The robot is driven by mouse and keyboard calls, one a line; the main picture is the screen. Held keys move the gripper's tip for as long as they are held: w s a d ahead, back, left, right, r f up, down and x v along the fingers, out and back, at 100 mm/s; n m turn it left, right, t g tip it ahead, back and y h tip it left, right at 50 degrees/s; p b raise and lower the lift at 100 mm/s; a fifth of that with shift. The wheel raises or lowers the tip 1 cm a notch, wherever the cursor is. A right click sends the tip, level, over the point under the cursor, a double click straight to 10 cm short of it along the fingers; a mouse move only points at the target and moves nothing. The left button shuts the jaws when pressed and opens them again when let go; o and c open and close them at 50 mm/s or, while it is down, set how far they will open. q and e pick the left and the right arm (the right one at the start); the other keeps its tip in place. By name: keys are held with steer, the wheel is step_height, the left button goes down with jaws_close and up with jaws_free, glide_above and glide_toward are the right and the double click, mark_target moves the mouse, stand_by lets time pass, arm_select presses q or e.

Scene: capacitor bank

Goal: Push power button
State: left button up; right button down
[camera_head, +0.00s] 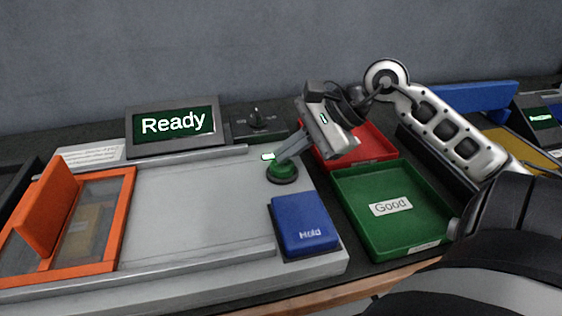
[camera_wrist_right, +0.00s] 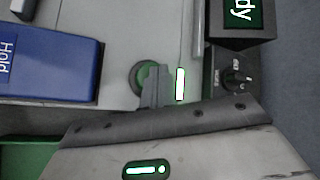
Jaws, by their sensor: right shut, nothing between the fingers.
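The green round button (camera_head: 283,171) on a dark ring sits on the grey machine top, right of its middle. I take it as the power button. In the right wrist view the green button (camera_wrist_right: 140,78) is partly covered by my fingers. My right gripper (camera_head: 281,160) is shut and empty, pointing down and left with its tips over the button. I cannot tell whether the tips touch it. In the right wrist view the shut fingers (camera_wrist_right: 155,72) overlap the button's right part. A small lit white-green indicator (camera_head: 268,157) is beside the button. My left gripper is not in view.
A display (camera_head: 174,123) reads "Ready". A dark box with a knob (camera_head: 254,120) stands behind the button. The blue "Hold" pad (camera_head: 303,222) is in front. The green "Good" tray (camera_head: 365,182) and red tray (camera_head: 372,140) are right. An orange hinged frame (camera_head: 124,210) is left.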

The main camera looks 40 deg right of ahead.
mark_target(289, 164)
steer(key=shift+r+p, duration=1.25)
steer(key=shift+r, duration=1.75)
